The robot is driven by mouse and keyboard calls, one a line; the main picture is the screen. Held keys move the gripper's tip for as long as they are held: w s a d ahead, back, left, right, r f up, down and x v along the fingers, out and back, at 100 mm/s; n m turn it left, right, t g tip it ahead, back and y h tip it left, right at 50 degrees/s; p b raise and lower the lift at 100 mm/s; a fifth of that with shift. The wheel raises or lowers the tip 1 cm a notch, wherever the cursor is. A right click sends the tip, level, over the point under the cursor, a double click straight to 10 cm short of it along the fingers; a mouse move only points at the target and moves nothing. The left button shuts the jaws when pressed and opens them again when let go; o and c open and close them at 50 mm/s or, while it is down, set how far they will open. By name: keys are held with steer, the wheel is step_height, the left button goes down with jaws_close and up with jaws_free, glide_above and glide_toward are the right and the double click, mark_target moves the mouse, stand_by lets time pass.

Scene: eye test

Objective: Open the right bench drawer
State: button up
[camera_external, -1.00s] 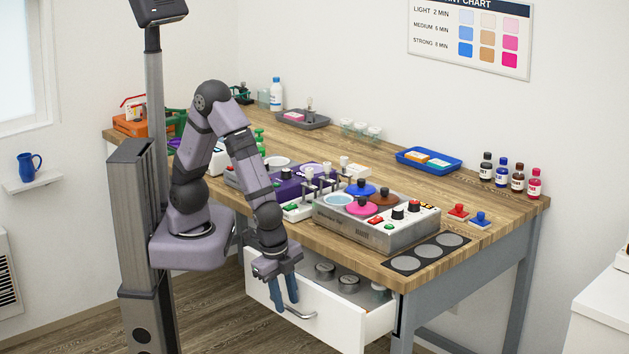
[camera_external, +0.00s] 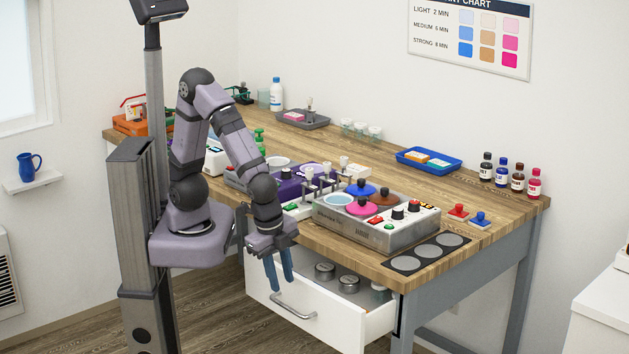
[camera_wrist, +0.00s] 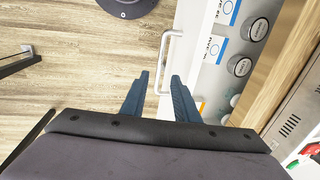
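The right bench drawer (camera_external: 340,322) has a white front and stands pulled out from under the bench's right part. Its grey bar handle (camera_external: 293,307) is on the front; it also shows in the wrist view (camera_wrist: 163,62). My gripper (camera_external: 281,285) is just above and left of the handle, pointing down. In the wrist view its two blue fingers (camera_wrist: 160,76) are apart, with nothing clamped between them. The handle's bar appears between and beyond the fingertips there. I cannot tell the exact height gap. Grey-lidded jars (camera_external: 325,271) stand inside the drawer.
The wooden bench top (camera_external: 490,197) overhangs the drawer's back. A grey device with knobs (camera_external: 375,222) and a plate with round pads (camera_external: 427,254) sit near its front edge. The floor (camera_external: 235,320) before the drawer is clear.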

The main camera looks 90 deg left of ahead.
mark_target(291, 308)
steer(key=shift+w+d+f+p, duration=0.1)
steer(key=shift+w+f+p, duration=0.35)
steer(key=shift+f, duration=0.75)
steer(key=shift+w+a+f+p, duration=0.1)
steer(key=shift+w+f+p, duration=0.3)
steer(key=shift+f, duration=0.85)
steer(key=shift+w+d+f+p, duration=0.15)
steer(key=shift+f+p, duration=0.45)
steer(key=shift+f, duration=0.6)
steer(key=shift+w, duration=0.1)
jaws_close()
